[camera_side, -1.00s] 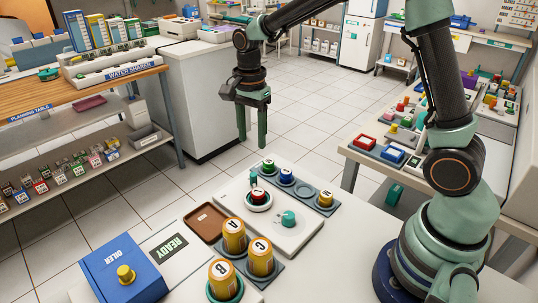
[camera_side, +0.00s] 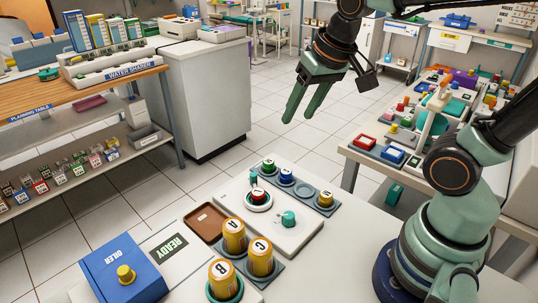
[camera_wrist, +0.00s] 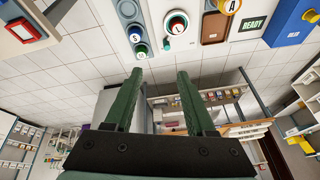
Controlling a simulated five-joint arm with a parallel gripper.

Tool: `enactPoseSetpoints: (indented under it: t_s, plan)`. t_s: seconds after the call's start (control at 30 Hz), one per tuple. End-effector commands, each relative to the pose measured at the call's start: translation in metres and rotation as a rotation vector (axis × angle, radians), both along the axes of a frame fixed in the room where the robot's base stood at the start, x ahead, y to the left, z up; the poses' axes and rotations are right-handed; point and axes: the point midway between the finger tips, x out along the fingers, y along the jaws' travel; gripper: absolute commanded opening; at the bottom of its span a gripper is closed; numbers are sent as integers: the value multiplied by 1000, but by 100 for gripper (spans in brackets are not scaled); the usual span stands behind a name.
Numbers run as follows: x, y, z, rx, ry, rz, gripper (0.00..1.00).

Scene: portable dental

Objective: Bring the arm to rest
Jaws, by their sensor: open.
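My gripper (camera_side: 303,104) is raised in the air above the floor, beyond the far edge of the white work table (camera_side: 345,232) in the side view. Its two green fingers point down and to the left, apart, with nothing between them. In the wrist view the open fingers of my gripper (camera_wrist: 160,80) show over floor tiles and shelving. My gripper touches nothing. My upper arm leans back to the right from the base on the table.
On the table are a white device (camera_side: 290,238), labelled cans (camera_side: 260,258), a brown tray (camera_side: 198,217), a READY card (camera_side: 168,247) and a blue OILER box (camera_side: 112,270). A planning table (camera_side: 30,113) stands left, a crowded bench (camera_side: 352,147) right. The floor between is clear.

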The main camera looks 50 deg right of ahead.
Motion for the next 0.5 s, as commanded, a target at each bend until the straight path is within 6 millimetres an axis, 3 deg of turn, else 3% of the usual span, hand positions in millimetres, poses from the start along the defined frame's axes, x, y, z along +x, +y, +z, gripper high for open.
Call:
enactPoseSetpoints:
  t_s: [0.2, 0.5]
  plan:
    - [-23, -2, 0, -97, -81, 200, 55]
    - [-27, -3, -2, -123, -95, 250, 55]
